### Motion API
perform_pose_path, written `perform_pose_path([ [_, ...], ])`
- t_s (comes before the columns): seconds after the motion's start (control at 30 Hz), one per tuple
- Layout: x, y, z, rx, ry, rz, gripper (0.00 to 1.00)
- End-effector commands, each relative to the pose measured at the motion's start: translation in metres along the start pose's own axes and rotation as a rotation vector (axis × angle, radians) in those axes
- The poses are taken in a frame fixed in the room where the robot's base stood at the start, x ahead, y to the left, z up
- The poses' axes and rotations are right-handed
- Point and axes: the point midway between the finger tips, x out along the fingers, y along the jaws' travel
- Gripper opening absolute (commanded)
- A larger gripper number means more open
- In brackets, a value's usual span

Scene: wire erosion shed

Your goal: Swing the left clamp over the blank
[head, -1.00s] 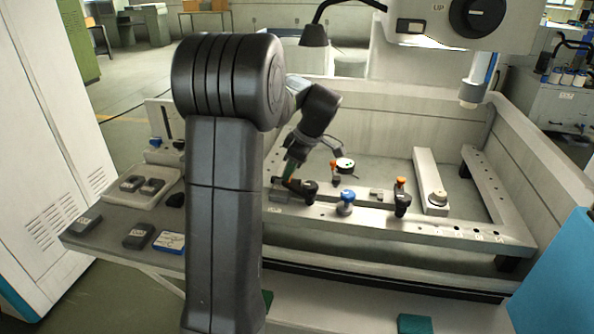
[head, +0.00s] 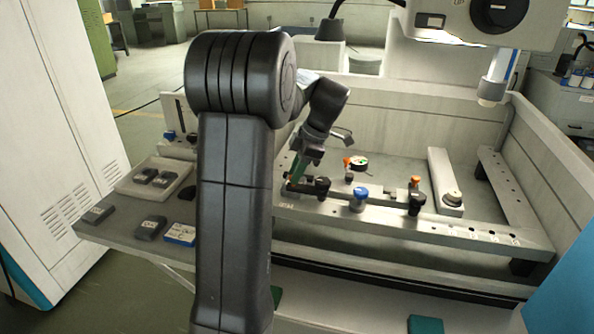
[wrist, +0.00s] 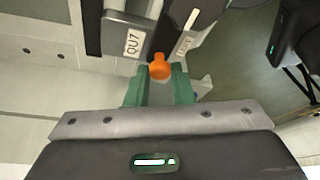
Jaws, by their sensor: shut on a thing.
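The left clamp has an orange handle and a black knob (head: 322,187); it stands on the left part of the near fixture rail. My gripper (head: 295,180) is down at its handle. In the wrist view my green fingers (wrist: 160,88) are shut on the orange handle (wrist: 160,67). A grey block labelled QU7 (wrist: 131,41) and a second labelled dark part lie just beyond the fingers. I cannot tell for sure which piece is the blank, or whether the clamp arm lies over it.
A blue knob (head: 358,197) and a clamp with a black knob (head: 416,203) stand further right on the rail (head: 460,230). Another orange-topped piece (head: 347,161) is behind. A machine head (head: 492,88) hangs at upper right. A side table (head: 118,228) with small blocks is left.

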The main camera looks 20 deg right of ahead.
Motion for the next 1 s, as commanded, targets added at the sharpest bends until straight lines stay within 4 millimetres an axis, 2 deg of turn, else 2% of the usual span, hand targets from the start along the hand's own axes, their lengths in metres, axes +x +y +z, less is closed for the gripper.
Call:
perform_pose_path([
  [0.33, 0.0, -0.001, 0.0, -0.003, 0.0, -0.003, 0.0],
  [0.37, 0.0, -0.001, 0.0, -0.003, 0.0, -0.003, 0.23],
  [0.47, 0.0, -0.001, 0.0, -0.002, 0.0, -0.003, 0.43],
  [0.8, -0.003, 0.0, 0.0, -0.002, 0.0, -0.001, 0.43],
  [0.87, -0.008, 0.0, 0.0, -0.002, 0.0, 0.0, 0.43],
  [1.0, -0.03, 0.0, 0.001, -0.002, -0.002, 0.002, 0.43],
])
